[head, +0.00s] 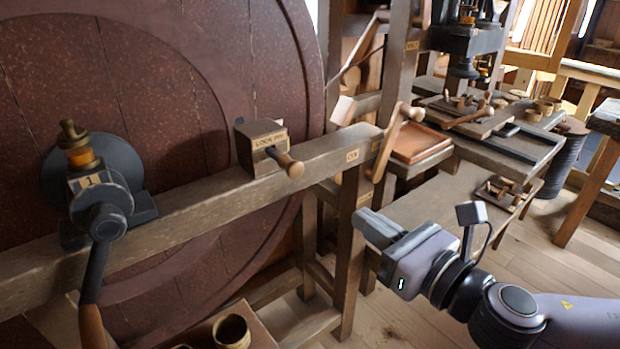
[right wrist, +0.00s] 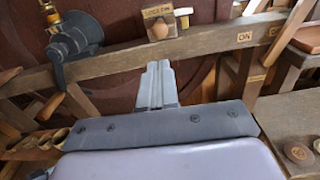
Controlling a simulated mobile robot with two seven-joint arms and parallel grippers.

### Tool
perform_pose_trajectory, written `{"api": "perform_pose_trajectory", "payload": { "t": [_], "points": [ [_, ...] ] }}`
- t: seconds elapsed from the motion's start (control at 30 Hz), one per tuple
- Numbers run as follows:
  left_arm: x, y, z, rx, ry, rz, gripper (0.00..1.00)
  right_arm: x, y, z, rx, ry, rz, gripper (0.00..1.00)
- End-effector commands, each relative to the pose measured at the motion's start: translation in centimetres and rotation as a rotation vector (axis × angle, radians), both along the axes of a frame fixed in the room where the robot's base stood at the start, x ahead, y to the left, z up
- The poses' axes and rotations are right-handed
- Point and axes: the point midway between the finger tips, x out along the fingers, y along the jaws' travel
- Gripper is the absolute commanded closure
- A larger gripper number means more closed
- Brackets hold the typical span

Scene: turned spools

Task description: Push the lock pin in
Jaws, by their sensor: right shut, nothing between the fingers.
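The lock pin (head: 286,162) is a rod with a turned wooden knob, sticking out of a wooden block labelled LOCK PIN (head: 262,140) on top of the long beam. In the right wrist view the knob (right wrist: 158,31) shows end-on below the label, at the top. My right gripper (head: 372,228) is shut and empty. It is in front of the beam, to the right of and lower than the knob, clearly apart from it. In the right wrist view its closed fingers (right wrist: 157,88) point up toward the beam below the knob. My left gripper is not in view.
The wooden beam (head: 220,194) runs across before a large dark red wheel (head: 250,50). A wooden-handled lever (head: 396,140) stands by the ON label. A metal fitting marked 1 (head: 95,185) is at the left. A bench (head: 440,200) lies behind my right arm.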

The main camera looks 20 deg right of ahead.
Motion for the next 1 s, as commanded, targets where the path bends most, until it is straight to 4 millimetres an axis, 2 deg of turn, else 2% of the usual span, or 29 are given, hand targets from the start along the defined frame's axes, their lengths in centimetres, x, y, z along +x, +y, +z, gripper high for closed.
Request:
{"api": "perform_pose_trajectory", "payload": {
  "t": [0.17,0.47,0.63,1.0],
  "points": [
    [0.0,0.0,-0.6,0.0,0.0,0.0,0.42,0.4,0.0,0.2,-0.036,-0.025,-0.002,1.0],
    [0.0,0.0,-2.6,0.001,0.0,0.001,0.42,2.4,0.8,0.1,-0.032,-0.024,0.0,1.0],
    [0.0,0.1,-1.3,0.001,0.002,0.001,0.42,5.0,1.8,0.7,-0.029,-0.021,0.0,1.0],
    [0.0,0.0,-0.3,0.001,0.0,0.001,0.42,10.6,3.8,0.5,-0.03,-0.018,0.0,1.0]
  ]
}}
